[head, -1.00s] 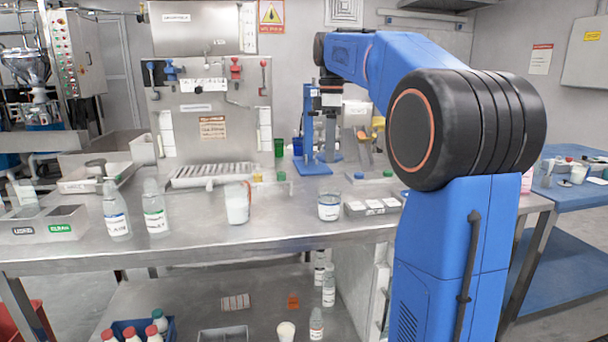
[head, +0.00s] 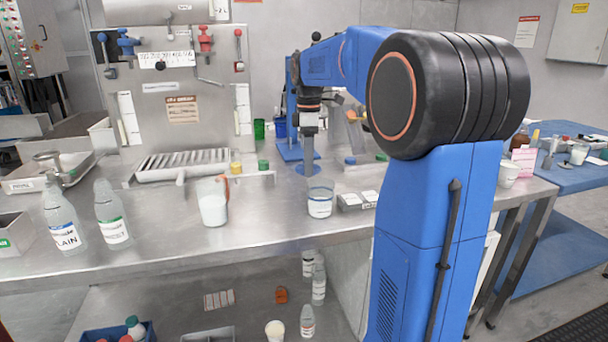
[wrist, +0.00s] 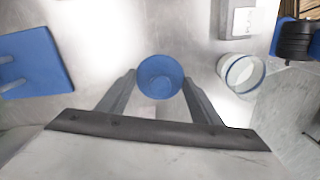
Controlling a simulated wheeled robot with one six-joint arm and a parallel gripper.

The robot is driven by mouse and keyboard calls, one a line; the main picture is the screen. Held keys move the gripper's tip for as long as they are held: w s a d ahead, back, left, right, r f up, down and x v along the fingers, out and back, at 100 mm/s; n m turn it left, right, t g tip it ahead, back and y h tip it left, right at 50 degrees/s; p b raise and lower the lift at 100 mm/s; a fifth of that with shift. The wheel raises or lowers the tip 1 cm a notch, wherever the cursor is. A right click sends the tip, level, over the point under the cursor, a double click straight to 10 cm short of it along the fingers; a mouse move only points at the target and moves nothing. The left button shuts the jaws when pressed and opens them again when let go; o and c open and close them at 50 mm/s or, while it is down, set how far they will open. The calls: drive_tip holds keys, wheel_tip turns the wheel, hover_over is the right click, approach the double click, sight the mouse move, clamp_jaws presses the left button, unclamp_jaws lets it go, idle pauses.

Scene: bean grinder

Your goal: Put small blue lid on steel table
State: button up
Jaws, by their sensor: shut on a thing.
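The small blue lid (wrist: 160,77) is round and sits between the two fingertips of my gripper (wrist: 158,86) in the wrist view. My gripper is shut on it, above the steel table (wrist: 105,80). In the head view my gripper (head: 308,168) points down just behind a clear beaker (head: 320,200) with white contents. The lid is not clear to make out there. The steel table (head: 265,218) spreads in front and to the left. I cannot tell whether the lid touches the table.
The beaker with a blue rim (wrist: 240,72) stands close to the right finger. A taller beaker (head: 212,204) and two bottles (head: 112,220) stand left. A blue stand (head: 290,150) is behind my gripper.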

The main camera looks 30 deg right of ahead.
drive_tip(key=shift+f, duration=2.3)
drive_tip(key=shift+f, duration=0.15)
drive_tip(key=o, duration=1)
wheel_tip(320, 180, up, 12)
drive_tip(key=shift+r, duration=0.15)
